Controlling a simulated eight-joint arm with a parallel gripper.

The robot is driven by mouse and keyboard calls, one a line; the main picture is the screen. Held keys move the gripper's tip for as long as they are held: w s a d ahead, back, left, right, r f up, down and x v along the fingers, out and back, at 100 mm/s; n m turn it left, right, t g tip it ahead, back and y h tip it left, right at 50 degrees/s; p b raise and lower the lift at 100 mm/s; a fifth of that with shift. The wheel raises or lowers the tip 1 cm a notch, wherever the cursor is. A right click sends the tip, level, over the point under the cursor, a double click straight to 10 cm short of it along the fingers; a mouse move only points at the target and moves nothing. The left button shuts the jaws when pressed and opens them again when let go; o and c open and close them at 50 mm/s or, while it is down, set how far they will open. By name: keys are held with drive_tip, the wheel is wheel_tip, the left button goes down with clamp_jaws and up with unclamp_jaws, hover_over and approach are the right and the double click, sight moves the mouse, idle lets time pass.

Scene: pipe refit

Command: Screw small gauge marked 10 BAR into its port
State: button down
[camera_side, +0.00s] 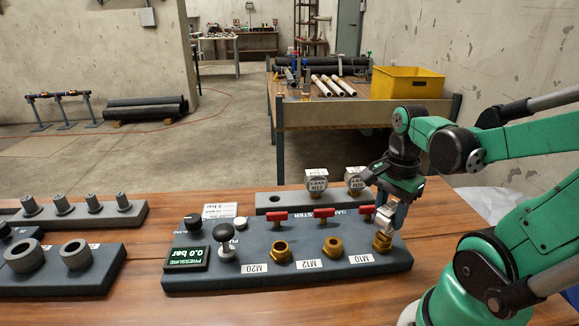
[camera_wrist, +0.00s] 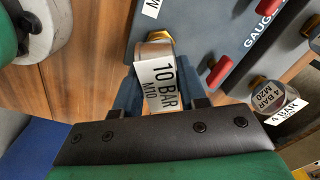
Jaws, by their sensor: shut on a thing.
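The small gauge (camera_wrist: 153,50) is a silver body with a white tag reading 10 BAR M10. My gripper (camera_side: 387,222) is shut on it, with one dark finger on each side in the wrist view. In the side view the gauge is at the brass port (camera_side: 382,243) at the right end of the test panel (camera_side: 290,278), by the M10 label. The gripper hides much of the gauge there. A bit of brass shows behind the gauge in the wrist view. I cannot tell whether its thread is in the port.
Two 4 BAR gauges, M12 (camera_side: 316,183) and M20 (camera_side: 354,178), stand on the grey rack (camera_side: 285,207) behind. The rack has an empty hole at left. Red valve handles (camera_side: 367,211) stand close behind the ports. The M12 port (camera_side: 332,247) and M20 port (camera_side: 280,250) are empty.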

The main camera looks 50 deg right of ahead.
drive_tip(key=shift+m, duration=0.3)
drive_tip(key=m, duration=0.4)
drive_tip(key=shift+m, duration=0.8)
drive_tip(key=m, duration=0.2)
drive_tip(key=shift+m, duration=0.4)
drive_tip(key=m, duration=0.3)
